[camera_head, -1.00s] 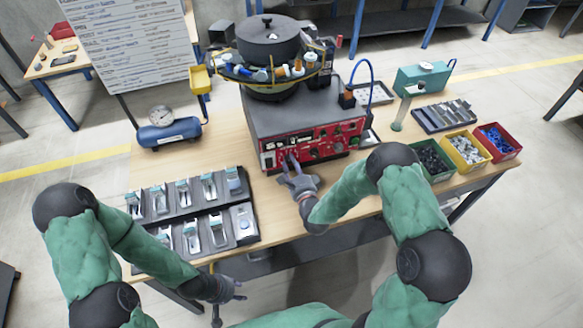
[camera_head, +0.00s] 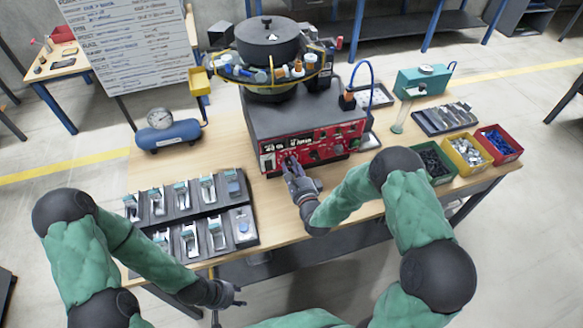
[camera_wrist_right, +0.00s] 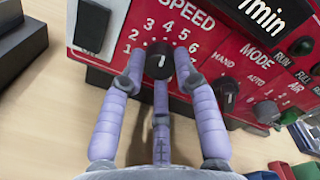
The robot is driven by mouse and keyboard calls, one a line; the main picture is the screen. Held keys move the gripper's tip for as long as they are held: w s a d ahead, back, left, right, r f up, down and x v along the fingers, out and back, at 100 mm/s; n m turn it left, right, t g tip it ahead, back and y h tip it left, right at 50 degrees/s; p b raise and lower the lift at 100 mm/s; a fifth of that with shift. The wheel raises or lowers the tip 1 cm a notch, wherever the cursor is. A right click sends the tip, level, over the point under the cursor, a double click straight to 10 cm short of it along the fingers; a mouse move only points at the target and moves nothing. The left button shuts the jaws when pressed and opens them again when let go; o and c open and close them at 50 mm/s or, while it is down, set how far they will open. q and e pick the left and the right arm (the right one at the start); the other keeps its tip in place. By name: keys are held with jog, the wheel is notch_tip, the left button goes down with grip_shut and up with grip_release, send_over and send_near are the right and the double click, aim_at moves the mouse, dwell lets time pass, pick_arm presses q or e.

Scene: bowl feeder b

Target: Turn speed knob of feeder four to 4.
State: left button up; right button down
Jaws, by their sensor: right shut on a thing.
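The feeder (camera_head: 285,110) stands at the back middle of the table, with a red control panel (camera_head: 322,148) facing me. In the right wrist view, the black speed knob (camera_wrist_right: 159,61) sits under the word SPEED in a ring of printed numbers. My right gripper (camera_head: 290,165) is at the panel's left part. In the right wrist view its purple fingers (camera_wrist_right: 158,68) are closed around the knob, one on each side and one below. The knob's exact pointer setting is hard to read. My left gripper (camera_head: 232,298) hangs empty off the table's front edge, fingers spread.
A black rocker switch (camera_wrist_right: 92,25) is left. A tray of metal parts (camera_head: 190,215) lies front left. Green, yellow (camera_head: 467,152) and red bins stand right.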

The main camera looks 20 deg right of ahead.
jog(key=c, duration=1.2)
grip_release()
jog(key=shift+w+d+r+h, duration=0.1)
jog(key=shift+w+d+h, duration=0.05)
jog(key=shift+d+h, duration=0.2)
jog(key=shift+o, duration=1.4)
jog(key=shift+d, duration=0.1)
jog(key=shift+a, duration=0.2)
jog(key=s, duration=1.2)
jog(key=shift+d, duration=0.4)
